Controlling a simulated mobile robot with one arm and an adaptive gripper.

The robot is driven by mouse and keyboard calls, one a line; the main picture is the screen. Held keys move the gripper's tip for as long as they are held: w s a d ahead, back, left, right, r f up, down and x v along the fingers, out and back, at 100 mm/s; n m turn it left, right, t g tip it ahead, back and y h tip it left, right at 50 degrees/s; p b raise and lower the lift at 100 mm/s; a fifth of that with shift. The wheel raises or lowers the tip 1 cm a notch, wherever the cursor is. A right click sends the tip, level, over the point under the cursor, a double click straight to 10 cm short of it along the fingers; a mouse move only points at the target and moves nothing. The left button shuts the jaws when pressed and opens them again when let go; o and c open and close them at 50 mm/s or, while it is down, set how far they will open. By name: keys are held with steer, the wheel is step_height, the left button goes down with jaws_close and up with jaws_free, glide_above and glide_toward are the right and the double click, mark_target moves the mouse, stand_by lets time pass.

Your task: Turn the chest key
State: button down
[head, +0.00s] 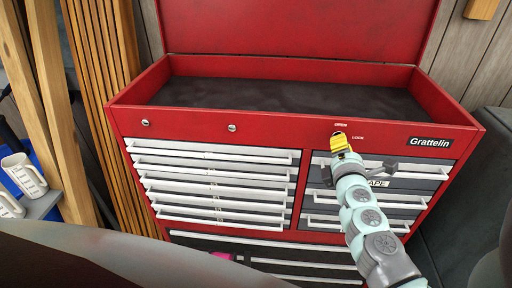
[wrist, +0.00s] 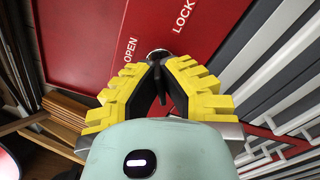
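The red tool chest (head: 270,124) stands ahead with its lid up. My gripper (head: 338,134) is at the chest's front panel, just below the OPEN label and left of LOCK. In the wrist view its yellow fingers (wrist: 158,66) lean inward and their tips come together around a dark, thin key (wrist: 159,84). The key sits at a round metal lock (wrist: 158,54) in the red panel, between the words OPEN and LOCK. The fingertips hide part of the key. In the head view the key and its lock are hidden behind my gripper.
White-handled drawers (head: 215,172) fill the chest's front below the panel. Two other round locks (head: 232,128) are on the panel to the left. Wooden boards (head: 100,60) lean at the left. The chest's top tray (head: 285,95) is empty.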

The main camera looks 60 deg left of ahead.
steer(key=m+b, duration=0.2)
steer(key=m, duration=0.4)
steer(key=shift+w+f, duration=0.1)
steer(key=shift+f, duration=0.05)
steer(key=shift+m, duration=0.4)
steer(key=c, duration=1.1)
jaws_free()
steer(key=shift+c, duration=0.2)
steer(key=shift+d, duration=0.1)
steer(key=v, duration=1.1)
steer(key=shift+s+d, duration=0.25)
steer(key=shift+s, duration=0.1)
